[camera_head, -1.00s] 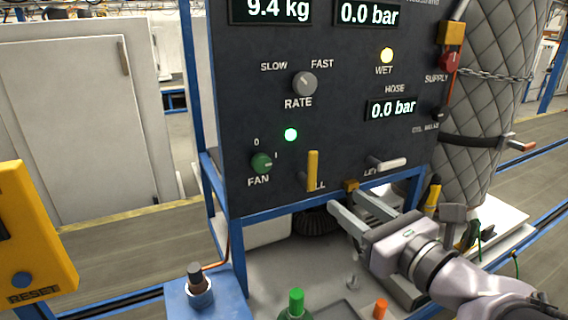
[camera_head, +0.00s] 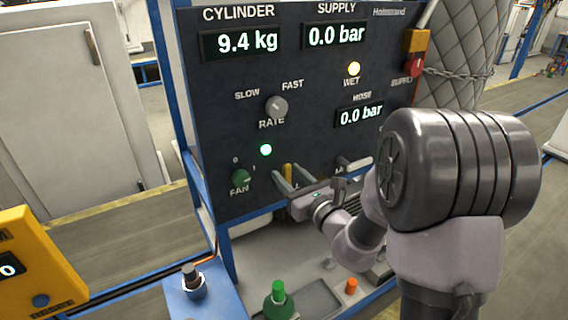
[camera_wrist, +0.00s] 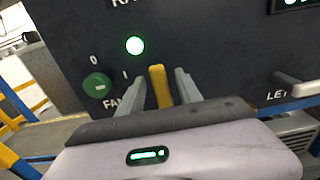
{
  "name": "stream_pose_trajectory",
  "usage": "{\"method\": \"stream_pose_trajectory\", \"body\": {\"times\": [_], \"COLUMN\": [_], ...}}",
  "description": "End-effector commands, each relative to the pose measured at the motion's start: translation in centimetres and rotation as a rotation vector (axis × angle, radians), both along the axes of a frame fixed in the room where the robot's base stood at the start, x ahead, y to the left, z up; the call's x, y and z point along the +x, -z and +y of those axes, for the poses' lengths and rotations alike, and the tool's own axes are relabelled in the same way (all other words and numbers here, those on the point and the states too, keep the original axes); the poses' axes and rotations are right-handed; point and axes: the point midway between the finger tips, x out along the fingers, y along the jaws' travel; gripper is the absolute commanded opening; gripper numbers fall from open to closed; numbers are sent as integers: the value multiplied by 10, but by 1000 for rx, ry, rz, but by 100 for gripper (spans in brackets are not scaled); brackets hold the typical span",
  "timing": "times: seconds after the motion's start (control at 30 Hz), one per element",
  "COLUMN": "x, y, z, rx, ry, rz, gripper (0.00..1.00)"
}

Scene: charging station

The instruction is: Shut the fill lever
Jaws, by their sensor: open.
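The yellow fill lever (camera_head: 288,169) stands upright low on the dark panel, its label mostly covered. In the wrist view the lever (camera_wrist: 160,88) sits between the two grey fingers of my gripper (camera_wrist: 162,79). In the head view my gripper (camera_head: 286,177) reaches the panel from the right, one finger on each side of the lever. The fingers are open, with a small gap showing beside the lever. The lever's lower end is hidden behind the gripper.
A green fan knob (camera_head: 241,177) is left of the lever, and a white-handled lever (camera_head: 358,165) is to its right. A rate knob (camera_head: 276,106) is above. A green-capped bottle (camera_head: 279,303) and an orange-capped item (camera_head: 351,287) stand below.

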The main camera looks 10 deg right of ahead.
Motion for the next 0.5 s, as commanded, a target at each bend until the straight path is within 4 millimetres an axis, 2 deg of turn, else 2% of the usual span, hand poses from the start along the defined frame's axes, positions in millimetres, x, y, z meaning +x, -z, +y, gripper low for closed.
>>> {"method": "stream_pose_trajectory", "body": {"times": [0.13, 0.37, 0.4, 0.5], "x": [11, 12, 12, 12], "y": [0, 0, 0, 0], "z": [4, 4, 4, 4], "rx": [0, 1, 1, 1], "ry": [-1, 0, 0, 0], "rz": [0, 0, 0, 0], "gripper": [42, 42, 40, 20]}}
